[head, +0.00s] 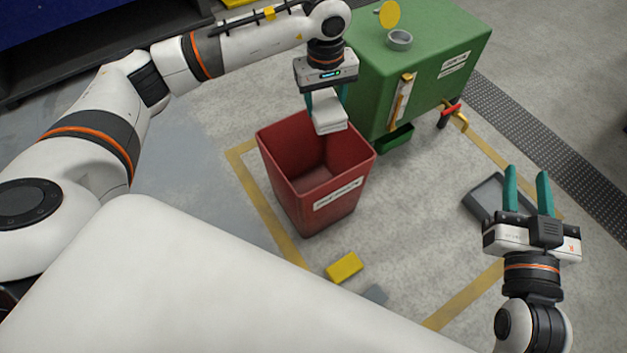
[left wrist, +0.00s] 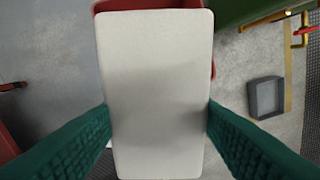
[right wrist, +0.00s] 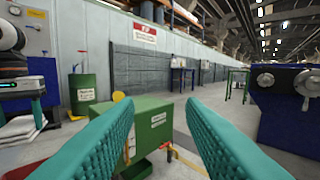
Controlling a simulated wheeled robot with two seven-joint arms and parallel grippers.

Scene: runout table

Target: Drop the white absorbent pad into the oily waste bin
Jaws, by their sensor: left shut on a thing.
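The white absorbent pad (head: 328,112) is held in my left gripper (head: 326,98), above the back rim of the red bin. It fills the middle of the left wrist view (left wrist: 158,90), between the two green fingers. The red bin (head: 333,200) stands open on the floor with a label on its front; the label is too small to read. Its inside looks empty. A bit of the bin shows behind the pad in the left wrist view (left wrist: 150,5). My right gripper (head: 527,192) is open and empty, off to the right of the bin.
A green cabinet (head: 420,65) with a cup on top and a red-handled tap stands behind the bin. A grey tray (head: 485,197) lies near my right gripper. A yellow block (head: 344,267) lies on the floor in front of the bin. Yellow lines mark the floor.

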